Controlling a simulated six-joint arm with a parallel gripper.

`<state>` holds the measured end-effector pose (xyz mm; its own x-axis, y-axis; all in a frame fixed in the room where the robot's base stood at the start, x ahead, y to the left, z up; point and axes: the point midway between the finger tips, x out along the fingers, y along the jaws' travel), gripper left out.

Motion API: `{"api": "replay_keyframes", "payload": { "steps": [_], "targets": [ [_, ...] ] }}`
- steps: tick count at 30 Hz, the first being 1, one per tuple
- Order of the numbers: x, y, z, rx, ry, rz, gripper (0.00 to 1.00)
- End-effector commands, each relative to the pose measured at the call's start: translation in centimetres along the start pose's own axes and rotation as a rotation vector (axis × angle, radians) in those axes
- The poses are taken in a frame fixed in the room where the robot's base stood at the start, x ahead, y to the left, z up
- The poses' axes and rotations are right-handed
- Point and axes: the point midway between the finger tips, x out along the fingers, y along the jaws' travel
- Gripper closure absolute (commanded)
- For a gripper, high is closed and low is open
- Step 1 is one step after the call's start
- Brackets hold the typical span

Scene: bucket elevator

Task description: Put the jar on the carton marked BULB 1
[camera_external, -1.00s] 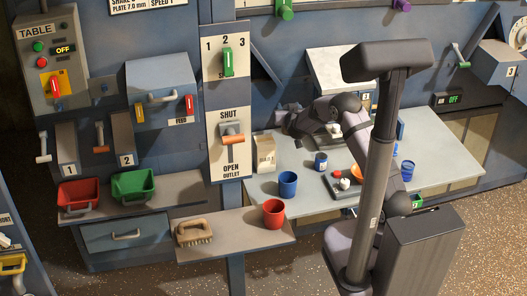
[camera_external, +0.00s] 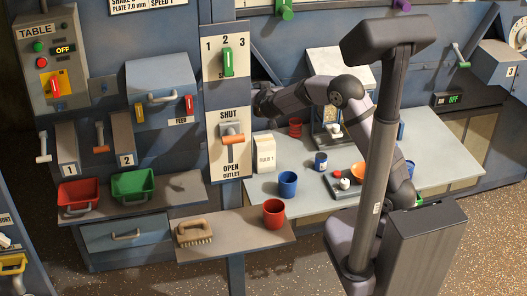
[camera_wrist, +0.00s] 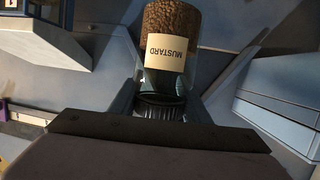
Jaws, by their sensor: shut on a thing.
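The jar (camera_wrist: 172,55) fills the upper middle of the wrist view, with a grainy brown body, a pale MUSTARD label that reads upside down, and a dark ribbed lid. My gripper (camera_wrist: 162,88) is shut on it near the lid end. In the external view the end of my arm is beside the outlet panel; the jar and fingers are hidden there. The carton marked BULB 1 (camera_external: 265,157) is a pale box standing upright on the grey table (camera_external: 440,150), below and near the arm's end. No jar is on its top.
The outlet panel (camera_external: 228,100) stands left of the carton. A blue cup (camera_external: 288,184), a small labelled can (camera_external: 321,162), a red item (camera_external: 295,128) and a dark tray (camera_external: 341,190) holding small things are on the table. A red cup (camera_external: 274,214) stands on the front shelf.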

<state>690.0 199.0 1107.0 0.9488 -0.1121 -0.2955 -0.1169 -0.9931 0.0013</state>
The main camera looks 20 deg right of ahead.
Motion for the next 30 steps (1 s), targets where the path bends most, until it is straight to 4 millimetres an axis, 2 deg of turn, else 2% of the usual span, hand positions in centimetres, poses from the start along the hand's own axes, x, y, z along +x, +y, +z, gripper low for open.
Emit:
{"api": "replay_keyframes", "payload": {
  "steps": [4,11,21,24,30],
  "targets": [
    [0.0,1.1,0.7,0.004,0.004,0.017,0.88],
    [0.1,0.9,1.0,0.001,0.004,0.003,0.88],
    [1.5,0.9,5.5,0.0,0.002,0.003,0.88],
    [1.8,0.9,6.3,0.001,0.004,0.004,0.88],
    [1.9,0.9,6.7,0.002,0.006,0.003,0.88]
  ]
}}
